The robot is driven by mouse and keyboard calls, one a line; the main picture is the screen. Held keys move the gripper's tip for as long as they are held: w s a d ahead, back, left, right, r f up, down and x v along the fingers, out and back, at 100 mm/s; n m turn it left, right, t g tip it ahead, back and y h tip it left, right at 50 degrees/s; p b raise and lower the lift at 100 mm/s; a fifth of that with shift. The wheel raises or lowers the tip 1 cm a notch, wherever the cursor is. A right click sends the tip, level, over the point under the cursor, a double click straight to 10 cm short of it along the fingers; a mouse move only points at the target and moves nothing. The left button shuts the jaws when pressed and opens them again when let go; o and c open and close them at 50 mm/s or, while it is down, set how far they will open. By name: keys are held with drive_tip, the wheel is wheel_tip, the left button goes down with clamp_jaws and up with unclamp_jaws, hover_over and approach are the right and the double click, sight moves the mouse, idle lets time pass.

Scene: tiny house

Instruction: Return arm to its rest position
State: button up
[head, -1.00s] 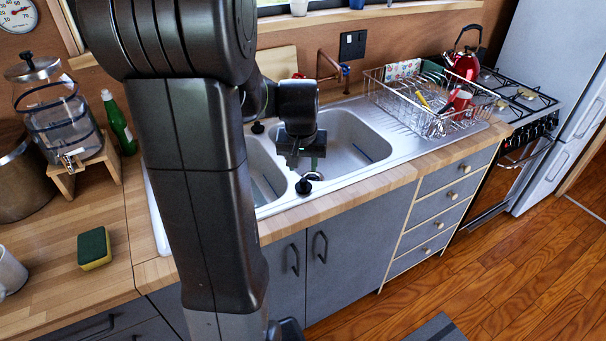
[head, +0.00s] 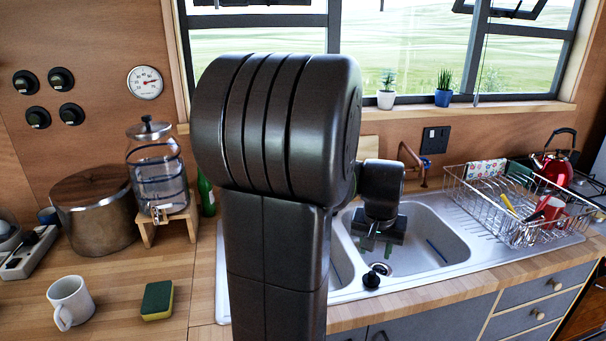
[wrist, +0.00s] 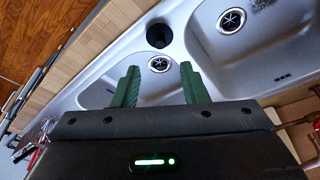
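My gripper (head: 378,243) hangs over the right basin of the steel sink (head: 452,272) in the head view, partly hidden behind my own wrist. In the wrist view my gripper (wrist: 160,72) shows two green fingers spread apart with nothing between them. Below them are the sink's drains and a black round knob (wrist: 159,36). My arm's thick dark links stand in the middle of the head view and hide part of the left basin.
Right of the sink is a wire dish rack (head: 510,215). On the left counter are a white mug (head: 70,300), a sponge (head: 157,300), a large pot (head: 97,215) and a glass dispenser (head: 158,175) on a wooden stand. A window with two small plants is behind.

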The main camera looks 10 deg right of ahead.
sight(372, 272)
drive_tip(key=x, duration=1)
drive_tip(key=shift+f+p, duration=0.3)
drive_tip(key=shift+r, duration=0.65)
